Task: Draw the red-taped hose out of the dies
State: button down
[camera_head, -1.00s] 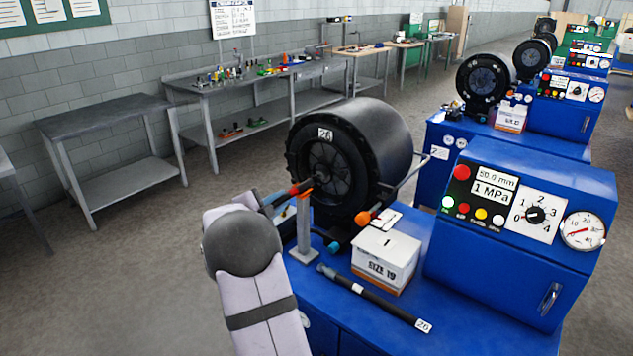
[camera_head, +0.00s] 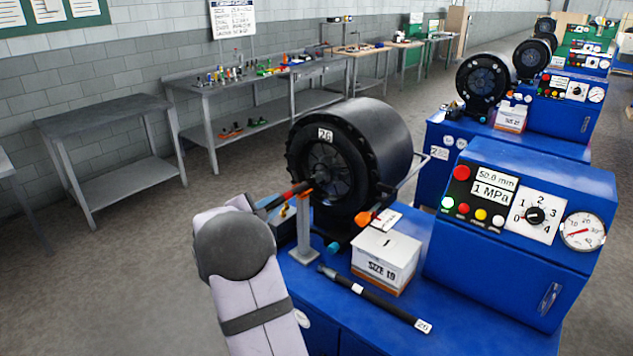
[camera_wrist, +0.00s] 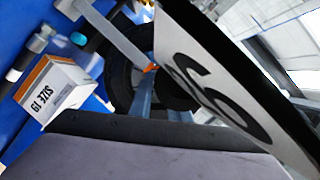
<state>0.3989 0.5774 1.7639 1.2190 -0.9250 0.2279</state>
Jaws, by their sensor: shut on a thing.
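The crimper (camera_head: 385,150) has a black round head marked 26. The dies (camera_head: 322,170) sit in its round face. The red-taped hose (camera_head: 298,189) points at the die opening, with its red band just outside the face, above the orange-topped stand (camera_head: 304,225). I cannot tell how much of its end is within the dies. My gripper (camera_head: 261,207) is shut on the hose's outer part, mostly hidden behind my own wrist. In the wrist view, a white label (camera_wrist: 225,95) with a large black digit fills the near right.
A white SIZE 19 box (camera_head: 386,258) and a loose black hose (camera_head: 375,302) tagged 26 lie on the blue bench right of the stand. The control panel (camera_head: 510,205) stands farther right. Open floor lies to the left, before a grey table (camera_head: 105,115).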

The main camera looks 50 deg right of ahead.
jog(key=shift+r+p, duration=2.65)
jog(key=shift+r, duration=0.9)
